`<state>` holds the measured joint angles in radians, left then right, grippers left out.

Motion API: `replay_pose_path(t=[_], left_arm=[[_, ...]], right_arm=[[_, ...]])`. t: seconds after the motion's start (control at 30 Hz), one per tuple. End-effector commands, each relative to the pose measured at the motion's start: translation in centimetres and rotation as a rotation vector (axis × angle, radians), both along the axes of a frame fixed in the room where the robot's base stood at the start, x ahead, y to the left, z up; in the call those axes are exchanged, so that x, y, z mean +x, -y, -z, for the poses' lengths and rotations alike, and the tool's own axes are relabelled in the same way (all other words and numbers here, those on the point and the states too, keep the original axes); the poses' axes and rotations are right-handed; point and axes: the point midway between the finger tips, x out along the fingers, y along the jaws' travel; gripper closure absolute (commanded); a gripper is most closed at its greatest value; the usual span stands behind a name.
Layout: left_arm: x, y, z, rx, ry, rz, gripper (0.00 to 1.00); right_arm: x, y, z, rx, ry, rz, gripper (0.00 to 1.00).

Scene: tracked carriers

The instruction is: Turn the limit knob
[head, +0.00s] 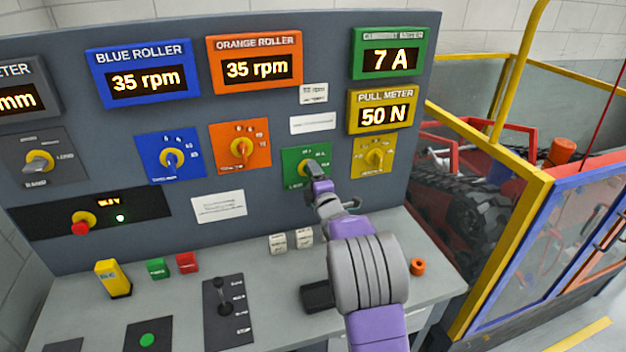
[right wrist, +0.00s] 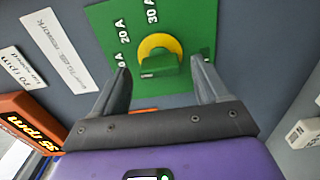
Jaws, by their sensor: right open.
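The limit knob is a yellow disc with a green grip on a green plate (head: 292,163), low on the panel under the white labels. In the right wrist view the knob (right wrist: 158,62) shows clearly on its plate, beside the marks 20 A and 30 A; a further mark is partly hidden by a finger. My right gripper (head: 316,178) is in front of the plate and covers part of it in the head view. Its fingers (right wrist: 161,76) are open, one on each side of the knob, with a gap to it. My left gripper is not in view.
The current display (head: 390,61) reads 7 A. The yellow pull knob (head: 375,157) is close on the right, the orange roller knob (head: 240,147) on the left. Below, the desk holds a lever (head: 221,295) and a yellow box (head: 113,279). A yellow-framed guard (head: 490,160) stands right.

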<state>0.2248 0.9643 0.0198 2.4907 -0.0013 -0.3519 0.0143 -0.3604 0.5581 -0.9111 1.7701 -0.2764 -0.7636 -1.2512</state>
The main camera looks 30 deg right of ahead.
Motion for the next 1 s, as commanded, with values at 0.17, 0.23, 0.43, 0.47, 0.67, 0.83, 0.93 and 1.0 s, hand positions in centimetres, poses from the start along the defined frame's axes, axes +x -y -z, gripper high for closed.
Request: replay_pose_path(t=[0.17, 0.23, 0.43, 0.47, 0.67, 0.83, 0.93, 1.0], left_arm=[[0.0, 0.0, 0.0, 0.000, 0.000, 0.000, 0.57], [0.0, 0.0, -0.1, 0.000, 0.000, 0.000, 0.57], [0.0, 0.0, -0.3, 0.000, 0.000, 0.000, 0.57], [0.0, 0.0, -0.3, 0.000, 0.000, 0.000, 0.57], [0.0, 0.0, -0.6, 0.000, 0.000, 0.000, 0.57], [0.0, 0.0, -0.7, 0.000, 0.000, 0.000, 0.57], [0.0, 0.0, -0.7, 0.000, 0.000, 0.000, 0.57], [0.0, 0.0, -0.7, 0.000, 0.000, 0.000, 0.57]], right_arm=[[-0.3, 0.0, 0.0, 0.001, -0.001, 0.001, 0.26], [-0.8, -0.1, -0.1, 0.001, 0.000, 0.001, 0.26], [-3.4, -0.8, -0.1, 0.004, 0.001, 0.000, 0.26], [-3.9, -0.9, -0.1, 0.004, 0.002, 0.000, 0.26], [-6.4, -1.5, -0.1, 0.003, 0.001, 0.001, 0.26], [-7.3, -1.8, -0.1, 0.001, 0.001, 0.000, 0.26], [-7.4, -1.8, 0.0, 0.000, 0.000, 0.000, 0.26], [-7.4, -1.8, 0.0, 0.000, 0.000, 0.000, 0.26]])
